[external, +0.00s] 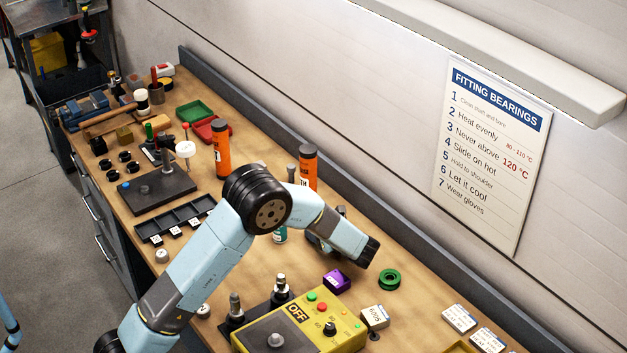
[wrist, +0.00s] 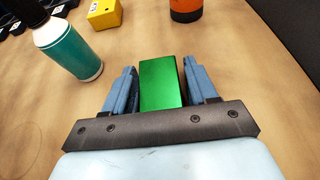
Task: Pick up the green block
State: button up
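The green block (wrist: 161,84) stands between the two fingers of my gripper (wrist: 160,68) in the wrist view. The fingers lie close along its left and right sides, and my gripper looks shut on it. Its far end reaches a little past the fingertips. Whether it rests on the bench or is clear of it cannot be told. In the external view my gripper (external: 318,243) is low over the bench, partly hidden behind my forearm, and the green block cannot be made out there.
A teal bottle (wrist: 75,52) stands left of my gripper. A yellow block (wrist: 104,14) and an orange canister (wrist: 186,9) are beyond. A purple block (external: 336,281), a green ring (external: 389,280) and a yellow control box (external: 300,325) lie nearby on the wooden bench (external: 420,315).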

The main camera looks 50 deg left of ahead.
jog(key=c, duration=0.9)
jog(key=shift+o, duration=0.2)
jog(key=shift+r, duration=0.1)
